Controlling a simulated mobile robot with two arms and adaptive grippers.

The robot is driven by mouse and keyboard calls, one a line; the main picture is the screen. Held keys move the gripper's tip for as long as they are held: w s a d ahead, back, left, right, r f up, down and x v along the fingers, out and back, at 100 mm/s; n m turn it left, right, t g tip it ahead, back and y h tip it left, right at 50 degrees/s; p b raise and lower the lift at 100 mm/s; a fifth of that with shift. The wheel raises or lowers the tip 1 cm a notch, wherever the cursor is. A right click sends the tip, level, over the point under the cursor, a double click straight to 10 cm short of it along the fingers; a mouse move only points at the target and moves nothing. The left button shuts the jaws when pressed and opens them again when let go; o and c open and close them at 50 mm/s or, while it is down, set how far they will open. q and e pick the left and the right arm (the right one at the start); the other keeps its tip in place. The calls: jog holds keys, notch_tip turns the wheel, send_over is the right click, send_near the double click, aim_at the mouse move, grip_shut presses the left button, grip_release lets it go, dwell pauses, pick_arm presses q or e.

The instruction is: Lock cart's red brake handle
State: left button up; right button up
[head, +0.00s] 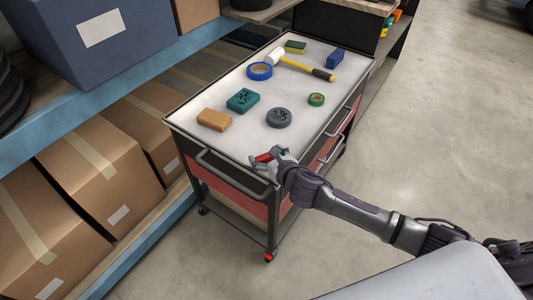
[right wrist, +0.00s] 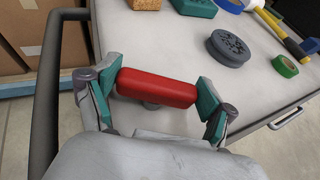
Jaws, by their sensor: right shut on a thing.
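The cart (head: 185,123) has a pale grey top, dark frame and red drawers. Its red brake handle (head: 263,157) is at the near corner of the top, beside the grey push bar (head: 232,176). In the right wrist view the red handle (right wrist: 157,87) lies crosswise, with a small grey mount partly visible below it. My right gripper (head: 267,159) is shut on the handle. Its teal fingertips press on the handle's two ends in the right wrist view. My left gripper is not in view.
On the cart top are a mallet (head: 300,66), an orange block (head: 214,119), a teal block (head: 243,100), a grey disc (head: 279,117) and tape rolls. A shelf with cardboard boxes (head: 100,175) stands close at left. The floor (head: 440,120) at right is clear.

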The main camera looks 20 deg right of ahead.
jog(key=m+h+p, duration=0.2)
jog(key=m+h, duration=0.2)
jog(key=h, duration=0.1)
jog(key=shift+a+r+m, duration=0.1)
jog(key=shift+m, duration=0.3)
jog(key=m+g+h+p, duration=0.1)
jog(key=m+h, duration=0.1)
jog(key=h, duration=0.1)
jog(key=shift+m, duration=0.3)
jog(key=m+g+h, duration=0.1)
jog(key=m+h, duration=0.1)
jog(key=h, duration=0.1)
jog(key=shift+m+g+p, duration=0.3)
jog(key=shift+g, duration=0.1)
jog(key=shift+m+g+h, duration=1.2)
jog(key=shift+m, duration=0.2)
jog(key=o, duration=1)
